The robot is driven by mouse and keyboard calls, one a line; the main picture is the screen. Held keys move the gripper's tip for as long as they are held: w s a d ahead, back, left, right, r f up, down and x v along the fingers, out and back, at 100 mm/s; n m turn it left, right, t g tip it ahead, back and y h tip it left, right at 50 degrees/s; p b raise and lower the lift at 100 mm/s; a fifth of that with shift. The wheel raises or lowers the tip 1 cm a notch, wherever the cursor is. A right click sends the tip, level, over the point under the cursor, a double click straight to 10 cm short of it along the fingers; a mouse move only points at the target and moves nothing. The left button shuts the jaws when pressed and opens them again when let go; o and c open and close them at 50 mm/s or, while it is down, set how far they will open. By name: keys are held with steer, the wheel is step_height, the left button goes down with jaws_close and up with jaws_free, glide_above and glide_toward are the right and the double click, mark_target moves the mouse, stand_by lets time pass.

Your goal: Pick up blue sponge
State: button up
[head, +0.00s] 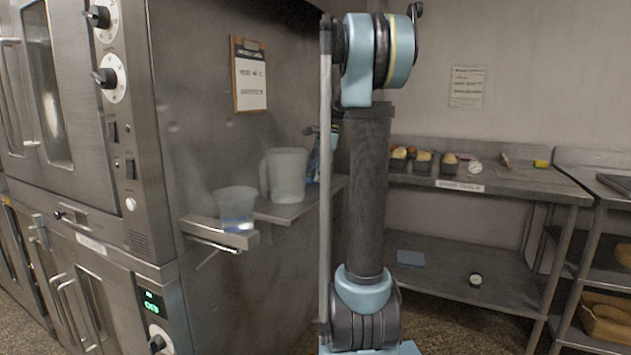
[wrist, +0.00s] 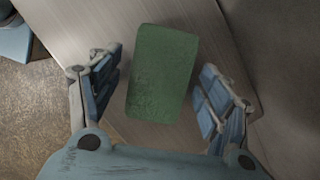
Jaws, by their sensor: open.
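In the wrist view a green, rough-faced rectangular block (wrist: 162,72), like the scouring side of a sponge, lies on a metal surface (wrist: 115,22). No blue side of it shows. My gripper (wrist: 155,100) is open above it, one finger on each side, with gaps between the fingers and the block. I cannot tell how high the gripper is. In the head view my gripper is mostly hidden behind my arm, by the side shelf (head: 283,210), and this block does not show. A flat blue piece (head: 410,258), sponge or cloth, lies on the lower shelf of the back table.
A frosted pitcher (head: 287,175) and a clear measuring cup (head: 236,208) stand on shelves beside the steel oven (head: 215,60), left of my arm. The back table (head: 520,183) holds baked goods in dark tins (head: 423,160) and a small yellow block (head: 541,163). A round gauge (head: 475,280) sits on its lower shelf.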

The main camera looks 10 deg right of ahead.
steer(key=c, duration=0.8)
